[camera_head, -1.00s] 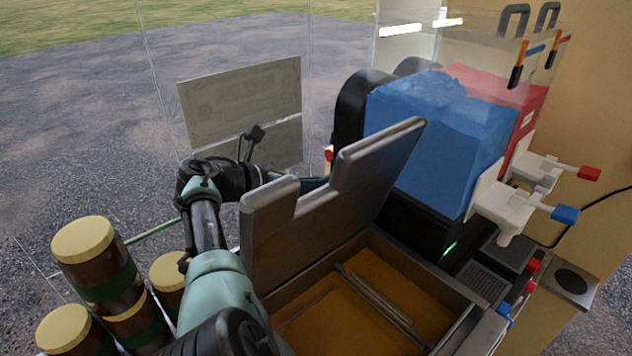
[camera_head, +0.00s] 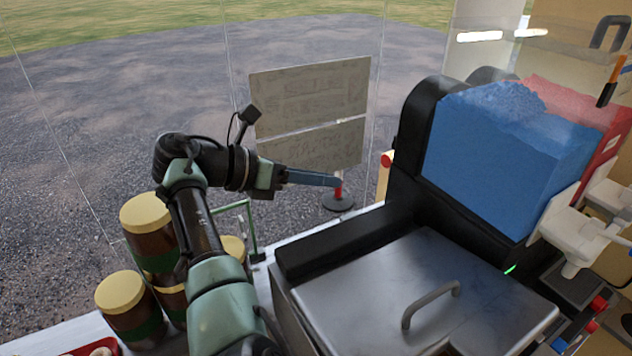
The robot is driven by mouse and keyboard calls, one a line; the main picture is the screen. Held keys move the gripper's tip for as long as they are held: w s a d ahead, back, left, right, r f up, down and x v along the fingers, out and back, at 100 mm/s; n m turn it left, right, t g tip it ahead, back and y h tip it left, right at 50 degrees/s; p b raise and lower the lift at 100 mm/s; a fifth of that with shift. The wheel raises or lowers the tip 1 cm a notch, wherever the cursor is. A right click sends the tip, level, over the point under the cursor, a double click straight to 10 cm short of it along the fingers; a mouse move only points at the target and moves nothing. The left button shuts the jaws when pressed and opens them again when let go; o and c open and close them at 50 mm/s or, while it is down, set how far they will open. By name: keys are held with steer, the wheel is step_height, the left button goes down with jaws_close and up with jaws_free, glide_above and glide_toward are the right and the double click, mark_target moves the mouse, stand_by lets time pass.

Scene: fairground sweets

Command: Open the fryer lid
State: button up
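The fryer lid (camera_head: 385,285) is a flat brushed-metal plate with a raised grey bar handle (camera_head: 432,303). It lies down over the fryer (camera_head: 290,312) at the bottom centre, hiding the inside. A thick dark bar (camera_head: 345,241) runs along the lid's back left edge. My gripper (camera_head: 335,181) is up and behind the fryer, pointing right, clear of the lid and its handle. Its blue-grey fingers show side-on, so I cannot tell whether they are open or shut. Nothing is seen in them.
A slush machine with a blue tank (camera_head: 500,155) and a red tank (camera_head: 602,118) stands right of the fryer. Brown jars with yellow lids (camera_head: 133,305) stand at left. A sign board (camera_head: 312,110) is outside behind clear panes. The space above the lid is free.

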steer(key=shift+s+a+r, duration=0.2)
steer(key=shift+a, duration=0.1)
